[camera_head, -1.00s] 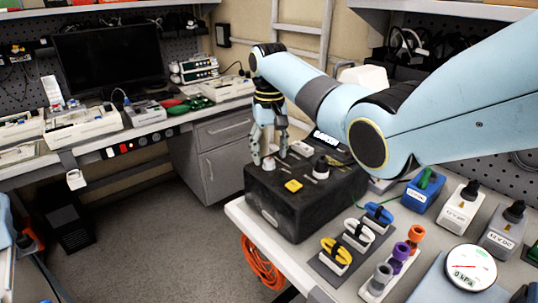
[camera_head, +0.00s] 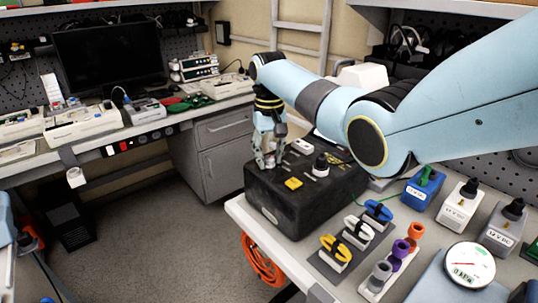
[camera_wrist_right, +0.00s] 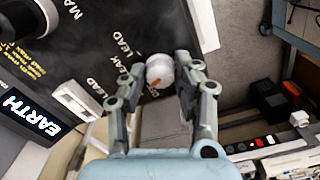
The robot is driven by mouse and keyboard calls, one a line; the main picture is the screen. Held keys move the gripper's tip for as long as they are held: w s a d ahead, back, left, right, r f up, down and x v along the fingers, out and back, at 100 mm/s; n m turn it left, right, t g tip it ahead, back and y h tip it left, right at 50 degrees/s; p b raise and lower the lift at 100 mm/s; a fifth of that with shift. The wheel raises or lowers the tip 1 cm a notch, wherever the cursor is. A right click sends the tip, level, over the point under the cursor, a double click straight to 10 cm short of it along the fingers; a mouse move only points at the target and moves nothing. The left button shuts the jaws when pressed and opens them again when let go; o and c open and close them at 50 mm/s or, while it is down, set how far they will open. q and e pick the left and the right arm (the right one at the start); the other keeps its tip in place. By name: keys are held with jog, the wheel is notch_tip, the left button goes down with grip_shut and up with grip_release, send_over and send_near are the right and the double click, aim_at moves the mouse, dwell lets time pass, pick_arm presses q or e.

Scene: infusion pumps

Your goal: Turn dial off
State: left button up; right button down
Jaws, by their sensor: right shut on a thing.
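A dark box-shaped unit (camera_head: 290,213) stands near the left corner of the right bench. Its top carries a small round pale dial with a red mark (camera_wrist_right: 159,72), beside lettering that reads LEAD and LEAK in the right wrist view. My right gripper (camera_head: 267,160) comes down from above at the box's back left, and in the right wrist view its fingers (camera_wrist_right: 160,80) are shut on the dial from both sides. My left gripper is not in view.
The box top also has a black knob (camera_head: 321,161), a yellow block (camera_head: 293,184) and white switches close to the gripper. Coloured clips (camera_head: 335,249) and a round gauge (camera_head: 470,264) lie to the right. Open floor is left of the bench.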

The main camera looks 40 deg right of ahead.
jog(key=shift+r+n+p, duration=0.1)
jog(key=shift+n+p, duration=0.6)
jog(key=shift+n, duration=0.1)
jog(key=shift+n+p, duration=0.7)
jog(key=shift+n, duration=0.5)
jog(key=shift+w+n+p, duration=0.1)
jog(key=shift+n+p, duration=0.7)
jog(key=shift+n, duration=1.7)
jog(key=c, duration=1)
grip_release()
jog(key=shift+o, duration=0.2)
